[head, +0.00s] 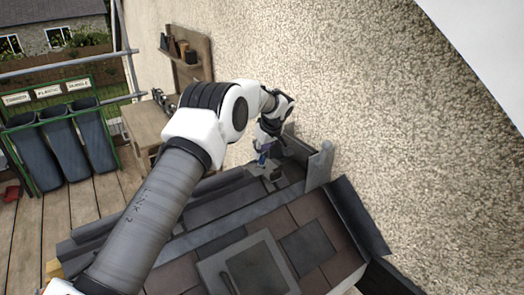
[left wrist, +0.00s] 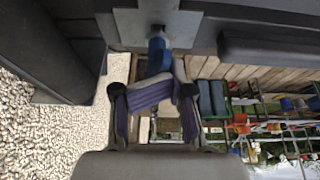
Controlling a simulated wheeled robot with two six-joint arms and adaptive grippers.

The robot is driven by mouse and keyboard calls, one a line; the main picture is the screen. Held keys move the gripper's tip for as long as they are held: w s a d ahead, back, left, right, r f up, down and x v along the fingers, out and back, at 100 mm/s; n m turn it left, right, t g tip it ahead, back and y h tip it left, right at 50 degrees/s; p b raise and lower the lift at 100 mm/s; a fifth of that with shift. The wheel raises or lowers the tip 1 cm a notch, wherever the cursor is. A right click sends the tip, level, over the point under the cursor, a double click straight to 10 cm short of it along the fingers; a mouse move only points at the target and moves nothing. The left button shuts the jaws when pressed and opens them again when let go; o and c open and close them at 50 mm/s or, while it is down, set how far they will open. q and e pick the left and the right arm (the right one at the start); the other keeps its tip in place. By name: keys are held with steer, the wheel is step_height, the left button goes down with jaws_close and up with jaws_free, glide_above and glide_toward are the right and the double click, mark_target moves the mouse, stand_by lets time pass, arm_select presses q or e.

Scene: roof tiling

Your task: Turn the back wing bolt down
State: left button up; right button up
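The blue back wing bolt (left wrist: 157,55) stands against a grey metal plate (left wrist: 190,27) in the left wrist view. Its blue-purple wings span between the two finger pads of my left gripper (left wrist: 153,100), which appears shut on them. In the head view my left gripper (head: 267,142) reaches down at the far end of the roof, near the wall, with a small bit of blue (head: 262,158) just below it. The arm and fingers hide most of the bolt in the head view. My right gripper is out of view.
The tiled roof model (head: 310,245) fills the lower middle, with dark upright flashing (head: 320,165) close right of the gripper. A pebbled wall (head: 400,120) rises behind. A wooden bench (head: 145,122) and grey bins (head: 65,145) stand left on the plank deck.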

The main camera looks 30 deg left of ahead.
arm_select(q)
steer(key=shift+o, duration=1.1)
steer(key=shift+w, duration=0.2)
steer(key=s+p+v, duration=0.1)
steer(key=p+v, duration=0.2)
steer(key=v, duration=0.6)
steer(key=shift+a, duration=0.3)
steer(key=shift+s, duration=0.1)
steer(key=v, duration=1.1)
steer(key=shift+d+r, duration=0.25)
steer(key=shift+r, duration=0.1)
